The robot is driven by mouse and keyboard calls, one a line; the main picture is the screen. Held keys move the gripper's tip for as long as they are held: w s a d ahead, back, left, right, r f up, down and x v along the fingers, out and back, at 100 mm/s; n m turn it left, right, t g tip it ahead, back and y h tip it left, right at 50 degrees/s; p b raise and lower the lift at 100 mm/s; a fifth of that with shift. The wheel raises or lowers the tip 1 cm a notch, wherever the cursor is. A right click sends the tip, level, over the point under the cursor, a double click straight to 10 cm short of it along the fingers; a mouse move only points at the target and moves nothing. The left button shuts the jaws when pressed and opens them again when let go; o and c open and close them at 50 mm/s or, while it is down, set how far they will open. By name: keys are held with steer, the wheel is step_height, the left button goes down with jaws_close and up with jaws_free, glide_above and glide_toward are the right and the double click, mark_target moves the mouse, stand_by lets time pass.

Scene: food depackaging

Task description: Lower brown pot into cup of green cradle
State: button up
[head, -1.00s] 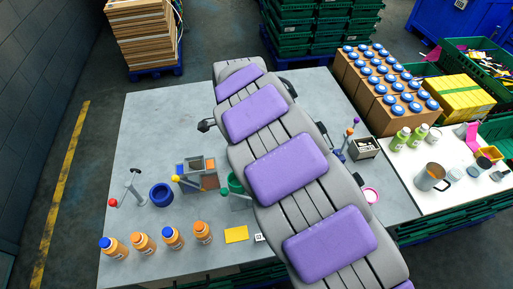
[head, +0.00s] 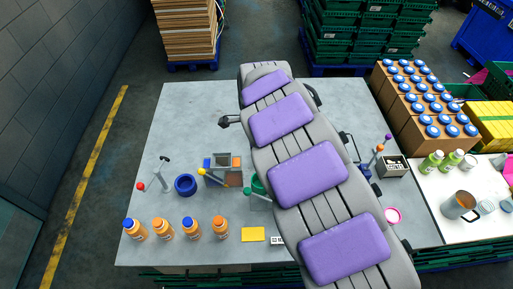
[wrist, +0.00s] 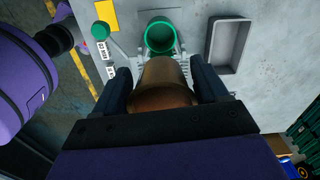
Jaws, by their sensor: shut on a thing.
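In the wrist view my gripper (wrist: 163,85) is shut on the brown pot (wrist: 163,83), with one dark finger on each side of it. The green cradle's round cup (wrist: 160,35) is open and lies just beyond the pot's far end. The pot appears in line with the cup; whether they touch, and the height between them, I cannot tell. In the head view the green cup (head: 257,186) shows only in part beside my arm. The arm hides my gripper and the pot there.
A green knob (wrist: 100,30) and a yellow card (wrist: 107,14) lie left of the cup, a grey tray (wrist: 229,46) right. In the head view, a blue ring-shaped cup (head: 185,185), a block holder (head: 222,168) and several orange bottles (head: 191,229) stand left on the table.

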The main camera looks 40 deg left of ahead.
steer(key=shift+f, duration=0.15)
steer(key=shift+f+b, duration=1.5)
steer(key=shift+f, duration=5.5)
steer(key=shift+f, duration=0.25)
steer(key=o, duration=1.1)
steer(key=shift+o, duration=0.2)
steer(key=shift+r, duration=0.1)
